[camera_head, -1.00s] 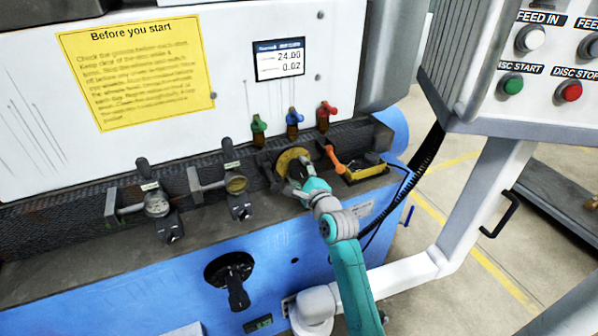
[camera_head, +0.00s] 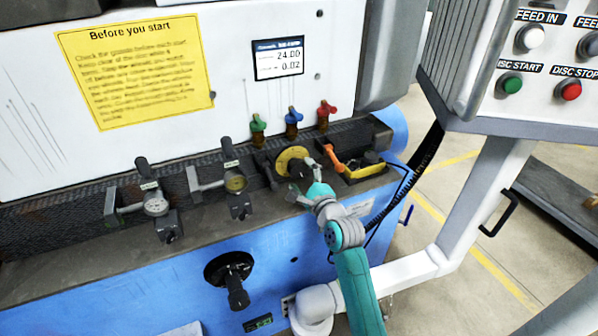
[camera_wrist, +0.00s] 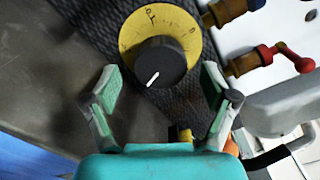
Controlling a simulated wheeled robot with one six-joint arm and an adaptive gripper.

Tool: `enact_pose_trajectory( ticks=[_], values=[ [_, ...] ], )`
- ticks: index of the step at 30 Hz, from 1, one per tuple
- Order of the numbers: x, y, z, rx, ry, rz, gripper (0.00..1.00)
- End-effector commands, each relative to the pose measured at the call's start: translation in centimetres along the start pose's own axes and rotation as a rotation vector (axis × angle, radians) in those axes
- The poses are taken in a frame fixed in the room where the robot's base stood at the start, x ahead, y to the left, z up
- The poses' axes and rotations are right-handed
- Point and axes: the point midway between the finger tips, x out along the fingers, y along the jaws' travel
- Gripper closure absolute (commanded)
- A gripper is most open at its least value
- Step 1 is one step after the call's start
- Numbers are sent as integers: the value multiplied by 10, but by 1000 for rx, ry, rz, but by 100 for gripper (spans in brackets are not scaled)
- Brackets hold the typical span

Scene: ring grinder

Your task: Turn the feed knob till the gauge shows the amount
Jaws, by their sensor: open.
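The feed knob is a black round knob (camera_wrist: 161,62) with a white pointer line, in front of a yellow marked dial (camera_wrist: 190,32). In the wrist view its pointer slants to the lower left. The dial also shows in the head view (camera_head: 293,157). The gauge screen (camera_head: 279,58) on the white panel shows 24.00 on its upper line and what looks like 0.02 below; a sign is hard to read. My gripper (camera_head: 304,177) is open just in front of the knob. In the wrist view its two fingers stand apart, left and right below the knob, not touching it.
Green (camera_head: 258,124), blue (camera_head: 292,117) and red (camera_head: 323,109) valves stand behind the dial. An orange-handled lever (camera_head: 333,156) is close to its right. Dial-gauge fixtures (camera_head: 155,203) stand at left. A button panel (camera_head: 530,70) hangs at upper right.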

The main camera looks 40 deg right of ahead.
Motion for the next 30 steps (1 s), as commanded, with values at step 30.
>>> enact_pose_trajectory(
  ticks=[30],
  values=[
    [-94,0,0,1,0,0,15]
  ],
)
